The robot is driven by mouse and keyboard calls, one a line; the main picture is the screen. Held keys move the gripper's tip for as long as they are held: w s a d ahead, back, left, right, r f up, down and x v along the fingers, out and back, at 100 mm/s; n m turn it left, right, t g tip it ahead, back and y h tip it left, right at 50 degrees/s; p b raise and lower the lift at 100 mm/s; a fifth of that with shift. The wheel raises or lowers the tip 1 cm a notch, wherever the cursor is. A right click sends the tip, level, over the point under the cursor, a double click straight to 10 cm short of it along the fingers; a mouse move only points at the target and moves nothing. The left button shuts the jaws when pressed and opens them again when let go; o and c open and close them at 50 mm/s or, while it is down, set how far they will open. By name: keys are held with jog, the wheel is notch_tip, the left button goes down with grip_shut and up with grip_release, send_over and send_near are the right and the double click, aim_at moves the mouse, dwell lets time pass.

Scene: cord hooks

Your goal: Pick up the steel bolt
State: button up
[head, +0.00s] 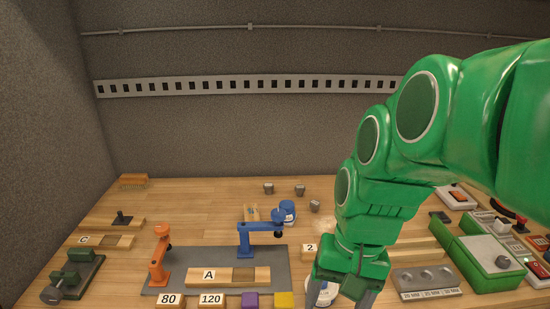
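My gripper (342,296) hangs at the bottom edge, right of centre, pointing down. Its two grey fingers stand apart, with their tips at or beyond the frame edge. Small grey metal pieces lie at the back middle of the bench: one piece (269,188), a second (299,190) and a third (314,206) nearer my arm. They are too small to tell which, if any, is the steel bolt. My gripper is nearer the front than these pieces and apart from them. My green arm hides part of the bench behind it.
A white container (325,293) shows partly beside the left finger. A grey size block (427,279) and green machine (475,265) are at right. The back left of the bench is mostly clear.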

jog(key=w+a+r+m+t+y, duration=0.1)
jog(key=w+m+t+y, duration=0.5)
jog(key=w, duration=1.5)
jog(key=w+a+r+m+y, duration=0.1)
jog(key=w+r+m, duration=0.1)
jog(key=w+m, duration=1.35)
jog(key=w+d+f+m+t, duration=0.2)
jog(key=w+d, duration=0.3)
jog(key=w, duration=0.4)
jog(key=w+d+f+m+t, duration=0.1)
jog(key=w+d+f+t, duration=0.1)
jog(key=w+d, duration=0.55)
send_near(301, 187)
jog(key=shift+a+f, duration=0.3)
jog(key=shift+a, duration=0.15)
jog(key=shift+w+a+f, duration=0.1)
jog(key=shift+w+f, duration=0.1)
jog(key=shift+f, duration=0.15)
jog(key=shift+r+x, duration=0.15)
jog(key=shift+x, duration=1.65)
jog(key=shift+r+x, duration=0.15)
jog(key=shift+x, duration=1.65)
jog(key=shift+w, duration=0.2)
jog(key=c, duration=1.2)
